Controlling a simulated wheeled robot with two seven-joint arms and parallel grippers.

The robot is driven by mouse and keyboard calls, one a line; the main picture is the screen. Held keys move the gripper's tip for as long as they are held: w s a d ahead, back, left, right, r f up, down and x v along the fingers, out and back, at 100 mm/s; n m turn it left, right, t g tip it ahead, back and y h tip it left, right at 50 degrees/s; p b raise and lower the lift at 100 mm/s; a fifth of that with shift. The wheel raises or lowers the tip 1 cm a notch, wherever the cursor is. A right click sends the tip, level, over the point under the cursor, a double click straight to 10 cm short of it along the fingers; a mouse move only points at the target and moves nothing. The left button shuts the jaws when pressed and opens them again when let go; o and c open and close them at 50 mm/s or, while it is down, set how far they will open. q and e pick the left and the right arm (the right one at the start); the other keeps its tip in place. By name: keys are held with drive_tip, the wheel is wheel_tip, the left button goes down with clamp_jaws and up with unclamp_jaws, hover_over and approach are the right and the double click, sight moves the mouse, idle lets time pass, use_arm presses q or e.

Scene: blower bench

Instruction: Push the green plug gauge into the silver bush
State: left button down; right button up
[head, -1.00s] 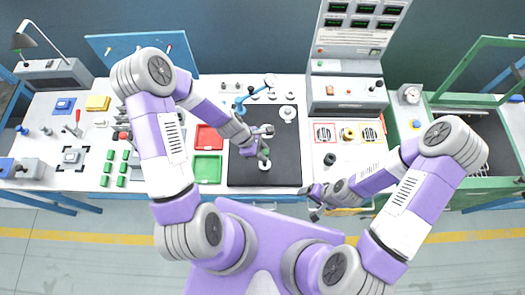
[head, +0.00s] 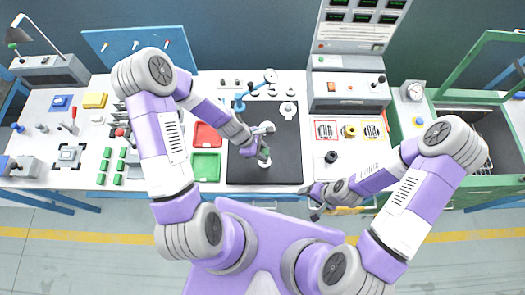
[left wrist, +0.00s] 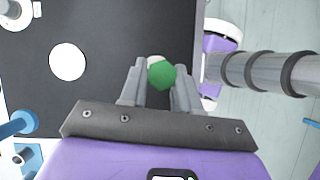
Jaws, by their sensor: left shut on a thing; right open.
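The green plug gauge (left wrist: 162,74) shows end-on in the left wrist view, between the fingers of my left gripper (left wrist: 158,88). In the head view my left gripper (head: 262,152) is shut on it over the black mat (head: 240,174). A pale round part, which looks like the silver bush (head: 265,164), lies just below the gauge. In the left wrist view only a small pale edge (left wrist: 154,59) shows behind the gauge. I cannot tell whether the gauge's tip is inside the bush. My right gripper (head: 315,203) is open and empty near the table's front edge.
A blue stand with a dial (head: 241,100) and a silver flanged part (head: 288,110) stand at the back of the mat. Red (head: 208,135) and green (head: 206,164) trays lie left of it.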

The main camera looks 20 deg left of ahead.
use_arm(q)
drive_tip(key=shift+f+b, duration=1.3)
drive_tip(key=shift+f, duration=0.2)
idle(0.5)
drive_tip(key=c, duration=0.7)
unclamp_jaws()
drive_tip(key=shift+c, duration=0.2)
drive_tip(key=shift+a+r, duration=0.1)
drive_tip(key=shift+r, duration=0.05)
drive_tip(key=v, duration=0.7)
drive_tip(key=shift+r+p, duration=0.15)
drive_tip(key=shift+p, duration=0.25)
